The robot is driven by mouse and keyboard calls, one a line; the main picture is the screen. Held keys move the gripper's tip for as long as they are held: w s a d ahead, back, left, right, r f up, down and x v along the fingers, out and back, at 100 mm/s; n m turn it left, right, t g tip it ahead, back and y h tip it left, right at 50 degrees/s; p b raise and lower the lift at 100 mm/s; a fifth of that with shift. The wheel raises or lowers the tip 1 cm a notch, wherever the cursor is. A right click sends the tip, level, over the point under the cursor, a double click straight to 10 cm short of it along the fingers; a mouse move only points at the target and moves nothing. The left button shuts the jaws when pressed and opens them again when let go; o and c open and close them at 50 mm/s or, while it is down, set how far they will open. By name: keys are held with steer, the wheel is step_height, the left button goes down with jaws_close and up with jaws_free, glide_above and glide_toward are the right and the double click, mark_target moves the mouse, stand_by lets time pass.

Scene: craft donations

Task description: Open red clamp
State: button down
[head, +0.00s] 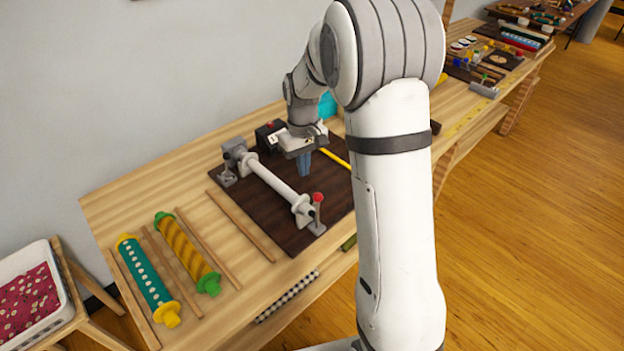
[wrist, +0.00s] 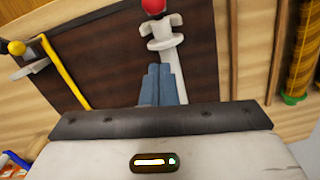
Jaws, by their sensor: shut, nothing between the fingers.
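The red-knobbed clamp (head: 318,200) stands upright at the near right end of a white roller (head: 272,180) on a dark board (head: 325,203). In the wrist view its red knob (wrist: 153,5) is at the top edge, partly cut off, above the white roller end (wrist: 163,34). My gripper (head: 304,166) has blue fingers pointing down over the board, behind and right of the roller's middle. In the wrist view the blue fingers (wrist: 159,80) are together and empty, below the knob and apart from it. The grey clamp (head: 233,152) is at the roller's far left end.
A yellow stick (head: 335,158) lies on the board right of my gripper. Two patterned rollers, teal (head: 147,277) and yellow (head: 187,252), lie at the left between wooden strips. A white basket (head: 62,290) stands left of the table.

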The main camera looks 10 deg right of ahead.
step_height(320, 180, down, 2)
steer(key=shift+s, duration=0.1)
steer(key=s, duration=0.1)
steer(key=s+d+p, duration=0.1)
steer(key=s, duration=0.1)
steer(key=shift+s+d+f, duration=0.1)
steer(key=shift+s+f, duration=0.1)
steer(key=shift+s, duration=0.1)
